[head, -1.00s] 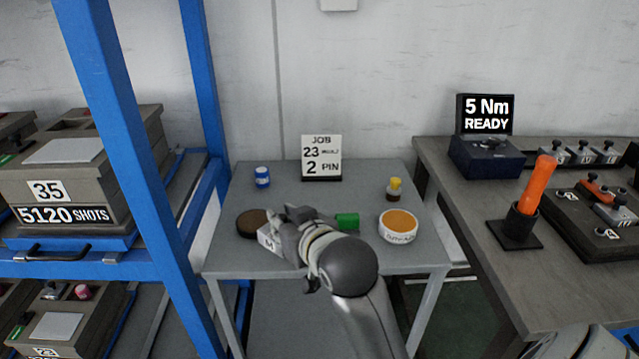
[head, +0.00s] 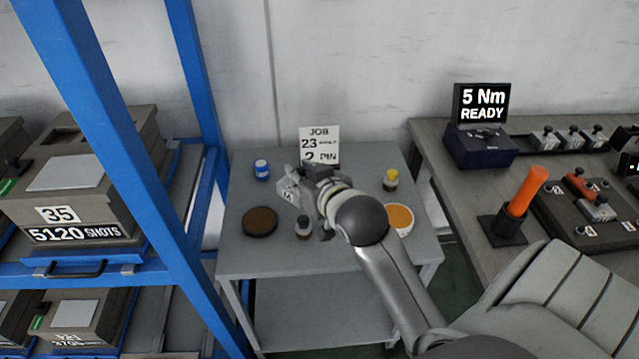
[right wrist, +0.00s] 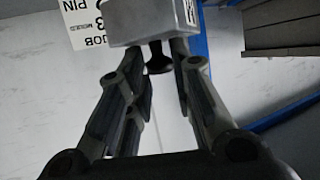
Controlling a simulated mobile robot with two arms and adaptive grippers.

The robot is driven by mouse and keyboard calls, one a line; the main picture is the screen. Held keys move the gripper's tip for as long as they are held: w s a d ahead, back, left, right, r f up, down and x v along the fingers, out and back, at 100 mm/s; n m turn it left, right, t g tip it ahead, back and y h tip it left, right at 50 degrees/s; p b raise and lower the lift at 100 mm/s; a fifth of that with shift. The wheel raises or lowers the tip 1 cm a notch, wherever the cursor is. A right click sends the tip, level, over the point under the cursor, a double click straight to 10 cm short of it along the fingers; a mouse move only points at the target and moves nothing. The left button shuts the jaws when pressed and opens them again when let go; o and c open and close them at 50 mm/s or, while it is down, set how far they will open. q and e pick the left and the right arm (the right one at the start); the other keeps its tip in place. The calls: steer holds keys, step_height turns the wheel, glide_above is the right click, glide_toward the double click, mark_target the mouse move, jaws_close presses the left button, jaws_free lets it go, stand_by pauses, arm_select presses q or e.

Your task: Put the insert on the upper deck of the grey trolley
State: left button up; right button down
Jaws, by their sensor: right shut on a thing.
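My right gripper (head: 305,182) is shut on the insert (head: 287,190), a pale grey block. In the right wrist view the insert (right wrist: 150,22) sits across the fingertips, with a black knob between the fingers. In the head view, gripper and insert appear over the upper deck of the grey trolley (head: 285,258), in front of the job sign; the insert looks raised above the deck. My own gripper and arm hide part of the deck. My left gripper is not in view.
On the deck are a dark round disc (head: 260,221), a small brown bottle (head: 303,228), a blue jar (head: 262,171), a yellow-capped bottle (head: 390,180), an orange-topped tub (head: 400,217) and the job sign (head: 320,143). A blue rack stands left, a workbench (head: 440,150) right.

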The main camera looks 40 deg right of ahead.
steer(key=shift+w+d+f, duration=1.5)
steer(key=shift+w+f, duration=0.25)
steer(key=shift+f, duration=0.35)
steer(key=shift+w+d+f, duration=1.55)
steer(key=shift+w+f, duration=0.15)
steer(key=shift+f, duration=0.45)
steer(key=shift+w+d+f, duration=1.5)
steer(key=shift+w+f, duration=0.25)
steer(key=shift+f, duration=0.35)
steer(key=shift+f, duration=0.15)
steer(key=c, duration=1.3)
jaws_free()
steer(key=shift+o, duration=0.2)
steer(key=shift+f, duration=0.1)
